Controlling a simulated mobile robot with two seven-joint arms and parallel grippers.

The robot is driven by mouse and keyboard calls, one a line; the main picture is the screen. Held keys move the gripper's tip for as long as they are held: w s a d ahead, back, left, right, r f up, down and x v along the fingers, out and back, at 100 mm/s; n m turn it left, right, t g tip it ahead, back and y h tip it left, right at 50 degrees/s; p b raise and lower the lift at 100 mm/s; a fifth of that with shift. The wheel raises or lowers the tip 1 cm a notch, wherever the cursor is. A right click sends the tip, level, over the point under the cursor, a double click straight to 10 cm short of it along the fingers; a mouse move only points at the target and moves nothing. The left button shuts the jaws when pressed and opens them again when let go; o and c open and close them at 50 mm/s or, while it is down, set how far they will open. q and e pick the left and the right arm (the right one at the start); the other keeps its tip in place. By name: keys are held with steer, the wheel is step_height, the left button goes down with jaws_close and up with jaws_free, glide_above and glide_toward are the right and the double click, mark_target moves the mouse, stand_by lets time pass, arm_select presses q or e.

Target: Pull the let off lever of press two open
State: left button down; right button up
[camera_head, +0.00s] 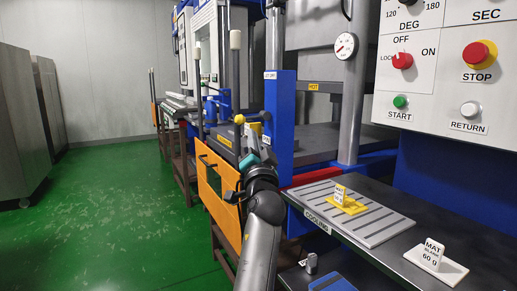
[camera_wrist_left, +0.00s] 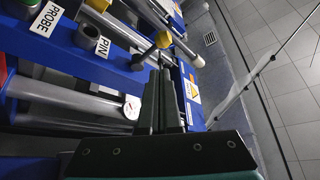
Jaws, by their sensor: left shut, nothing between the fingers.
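A lever with a yellow ball knob (camera_head: 240,119) stands at a blue press post in the middle of the head view. The same yellow knob (camera_wrist_left: 164,40) shows at the top middle of the left wrist view. I cannot read a label that names it as the let off lever. My left gripper (camera_head: 247,138) is just below the knob in the head view, partly hidden by its own wrist. In the left wrist view its fingers (camera_wrist_left: 165,70) are together and empty, with their tips close to the knob. I cannot tell whether they touch it. My right gripper is not in view.
An orange panel (camera_head: 217,186) with a handle is left of my arm. Upright rods with white grips (camera_head: 235,40) rise behind it. A slotted cooling plate (camera_head: 365,216) and MAT tags are on the right bench. Green floor (camera_head: 110,210) is clear at left.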

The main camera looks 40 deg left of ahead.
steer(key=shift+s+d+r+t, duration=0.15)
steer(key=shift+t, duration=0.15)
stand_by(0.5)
